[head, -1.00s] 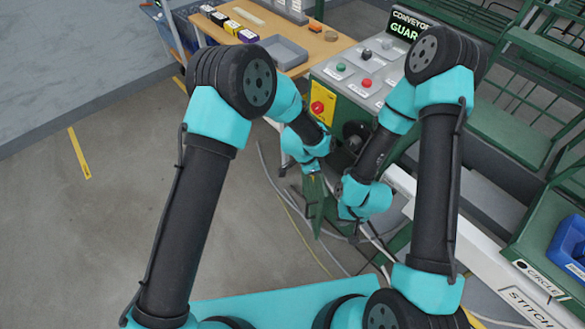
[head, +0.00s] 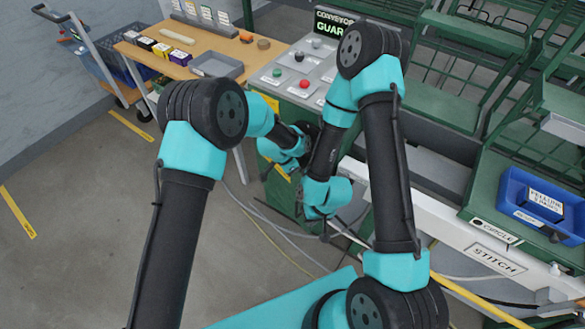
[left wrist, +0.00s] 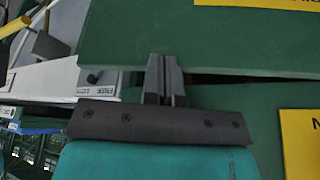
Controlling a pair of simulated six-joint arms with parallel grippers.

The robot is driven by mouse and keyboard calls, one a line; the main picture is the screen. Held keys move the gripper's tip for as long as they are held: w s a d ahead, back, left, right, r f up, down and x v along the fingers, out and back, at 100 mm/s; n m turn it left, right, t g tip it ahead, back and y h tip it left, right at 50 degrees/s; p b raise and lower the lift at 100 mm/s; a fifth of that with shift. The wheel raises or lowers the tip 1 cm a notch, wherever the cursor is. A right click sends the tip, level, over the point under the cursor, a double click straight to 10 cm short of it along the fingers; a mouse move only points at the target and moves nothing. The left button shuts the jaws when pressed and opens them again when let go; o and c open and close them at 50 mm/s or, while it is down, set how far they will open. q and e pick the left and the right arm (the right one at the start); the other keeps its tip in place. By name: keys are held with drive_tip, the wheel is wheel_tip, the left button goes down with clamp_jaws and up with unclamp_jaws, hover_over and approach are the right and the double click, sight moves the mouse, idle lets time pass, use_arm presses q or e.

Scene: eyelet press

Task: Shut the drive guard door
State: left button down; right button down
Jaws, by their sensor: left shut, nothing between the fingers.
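The green machine cabinet (head: 282,198) stands beyond my arms in the head view, its front largely hidden behind my wrists. In the left wrist view, an upper green panel (left wrist: 200,35) and a lower green panel (left wrist: 235,112) are separated by a dark wedge-shaped gap. Which one is the guard door I cannot tell. My left gripper (left wrist: 166,62) is shut and empty, its fingertips over the upper panel's edge; contact is unclear. In the head view my left wrist hides its fingers. My right gripper (head: 325,232) hangs beside the cabinet front, its fingers too small to read.
The control panel (head: 298,82) with buttons sits on top of the cabinet. A wooden bench (head: 228,50) with a grey tray (head: 215,66) stands behind left. A white rail (head: 450,240) and a blue bin (head: 545,205) are at right. Cables (head: 265,222) lie on the floor.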

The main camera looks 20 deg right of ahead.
use_arm(q)
drive_tip(key=s+a+r, duration=0.2)
drive_tip(key=a+r, duration=0.5)
drive_tip(key=r, duration=0.2)
drive_tip(key=shift+s+a+r, duration=0.15)
drive_tip(key=shift+s+a, duration=0.05)
idle(0.3)
drive_tip(key=shift+a, duration=0.1)
